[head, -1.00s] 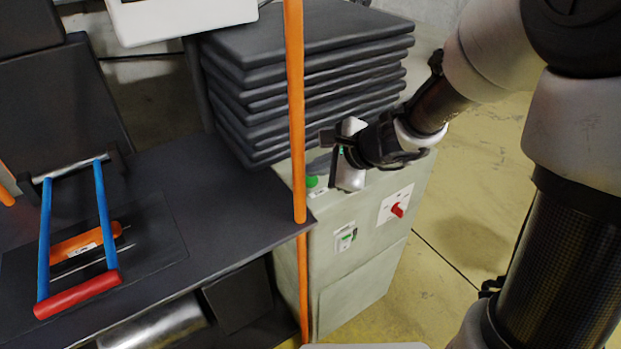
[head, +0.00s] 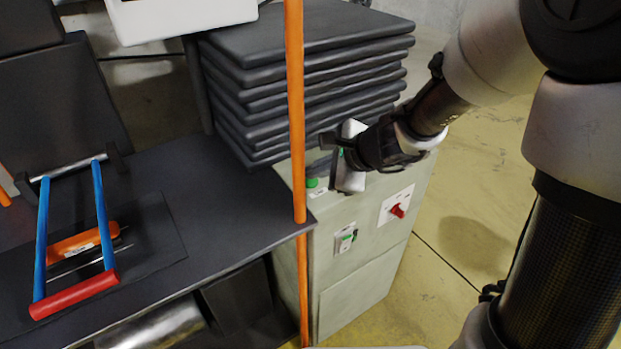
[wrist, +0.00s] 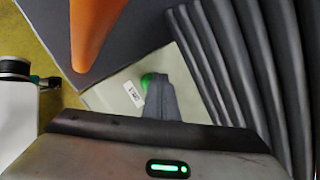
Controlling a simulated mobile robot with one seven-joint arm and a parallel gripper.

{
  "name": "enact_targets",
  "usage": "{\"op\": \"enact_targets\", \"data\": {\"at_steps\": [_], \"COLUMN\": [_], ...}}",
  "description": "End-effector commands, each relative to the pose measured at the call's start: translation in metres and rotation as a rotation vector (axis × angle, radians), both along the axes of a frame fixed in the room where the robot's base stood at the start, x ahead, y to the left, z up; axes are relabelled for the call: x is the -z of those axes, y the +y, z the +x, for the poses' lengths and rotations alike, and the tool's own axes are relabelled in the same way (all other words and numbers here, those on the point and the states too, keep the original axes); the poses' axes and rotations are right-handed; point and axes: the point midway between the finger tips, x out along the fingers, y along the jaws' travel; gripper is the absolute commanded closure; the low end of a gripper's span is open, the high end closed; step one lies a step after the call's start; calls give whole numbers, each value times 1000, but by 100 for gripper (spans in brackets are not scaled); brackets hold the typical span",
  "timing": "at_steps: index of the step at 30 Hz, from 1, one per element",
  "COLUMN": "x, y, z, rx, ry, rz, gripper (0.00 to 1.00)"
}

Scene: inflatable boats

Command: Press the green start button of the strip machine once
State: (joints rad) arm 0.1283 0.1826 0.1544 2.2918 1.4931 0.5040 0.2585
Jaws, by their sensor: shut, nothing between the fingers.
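The strip machine is a pale grey-green cabinet (head: 345,285) right of the black table in the head view. Its round green start button (head: 312,183) is on the top, near the left edge, beside a small white label. In the wrist view the green button (wrist: 147,80) shows just beyond the fingertips, partly covered by them. My gripper (head: 321,166) is shut and empty, with its grey fingers (wrist: 163,82) close to the button's side. I cannot tell whether they touch it.
A stack of dark slabs (head: 310,75) rises close behind the gripper. An orange post (head: 296,110) stands left of the button. A red switch (head: 397,211) is on the cabinet front. A blue-and-red handled frame (head: 75,294) lies on the black table (head: 235,215).

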Motion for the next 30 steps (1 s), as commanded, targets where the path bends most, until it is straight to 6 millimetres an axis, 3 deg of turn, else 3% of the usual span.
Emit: {"op": "enact_targets", "data": {"at_steps": [12,23,30], "x": [-16,-17,-37], "y": [0,0,0], "z": [0,0,0], "rx": [-1,0,0], "ry": [0,0,0], "rz": [-2,0,0], "gripper": [100,100,100]}}
